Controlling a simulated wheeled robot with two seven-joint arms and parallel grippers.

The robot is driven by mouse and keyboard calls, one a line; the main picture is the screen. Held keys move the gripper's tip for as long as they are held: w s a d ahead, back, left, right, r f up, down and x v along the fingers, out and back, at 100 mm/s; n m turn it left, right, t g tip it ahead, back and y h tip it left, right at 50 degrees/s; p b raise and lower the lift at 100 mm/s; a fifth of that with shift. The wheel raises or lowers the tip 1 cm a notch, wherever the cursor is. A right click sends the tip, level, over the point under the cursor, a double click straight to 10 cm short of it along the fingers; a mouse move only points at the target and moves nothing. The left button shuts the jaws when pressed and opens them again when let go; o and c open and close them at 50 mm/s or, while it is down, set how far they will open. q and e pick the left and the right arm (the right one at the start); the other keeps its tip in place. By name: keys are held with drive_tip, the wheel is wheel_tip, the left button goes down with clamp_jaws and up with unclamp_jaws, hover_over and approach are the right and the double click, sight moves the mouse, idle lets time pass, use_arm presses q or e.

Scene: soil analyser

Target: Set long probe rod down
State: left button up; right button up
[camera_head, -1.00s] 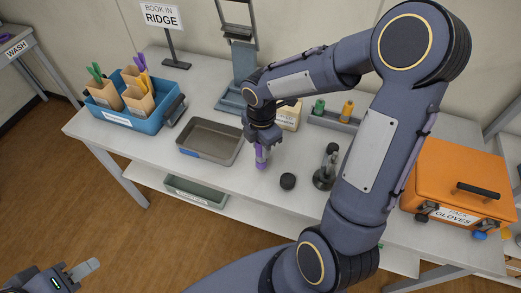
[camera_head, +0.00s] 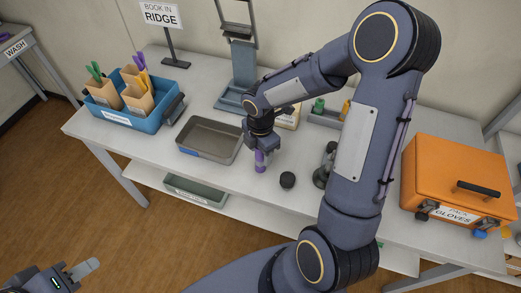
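My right gripper (camera_head: 262,146) points down over the front part of the bench. Its fingers close around the upper part of a short purple cylinder (camera_head: 261,163), which is upright with its lower end at or very near the bench top. Whether it bears on the bench I cannot tell. I cannot make out a long probe rod for certain in this view. A dark grey stand (camera_head: 323,176) is partly hidden behind my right arm. My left gripper (camera_head: 80,272) is at the bottom left, away from the bench; its finger gap is not clear.
A small black cap (camera_head: 287,180) lies right of the purple cylinder. A grey tray (camera_head: 237,155) is to its left. A blue bin (camera_head: 150,122) with paper pots, a grey rack (camera_head: 325,118) with bottles and an orange case (camera_head: 455,175) stand further out. The bench front is mostly clear.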

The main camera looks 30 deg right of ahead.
wheel_tip(320, 180, up, 12)
drive_tip(key=shift+f+p, duration=0.1)
drive_tip(key=shift+p, duration=0.2)
drive_tip(key=shift+s+r, duration=0.15)
drive_tip(key=shift+r, duration=0.15)
drive_tip(key=s+a+r+m+t+y, duration=0.2)
drive_tip(key=s+m, duration=0.6)
drive_tip(key=m, duration=0.2)
drive_tip(key=s+a+r+m+t+y, duration=0.1)
drive_tip(key=s+a+r+m+t, duration=0.1)
drive_tip(key=s+m, duration=0.6)
drive_tip(key=m+t, duration=0.1)
drive_tip(key=m, duration=0.2)
drive_tip(key=shift+s+r+t+y, duration=0.2)
drive_tip(key=shift+s+t+y, duration=0.1)
drive_tip(key=shift+s+y, duration=0.1)
drive_tip(key=shift+c, duration=0.2)
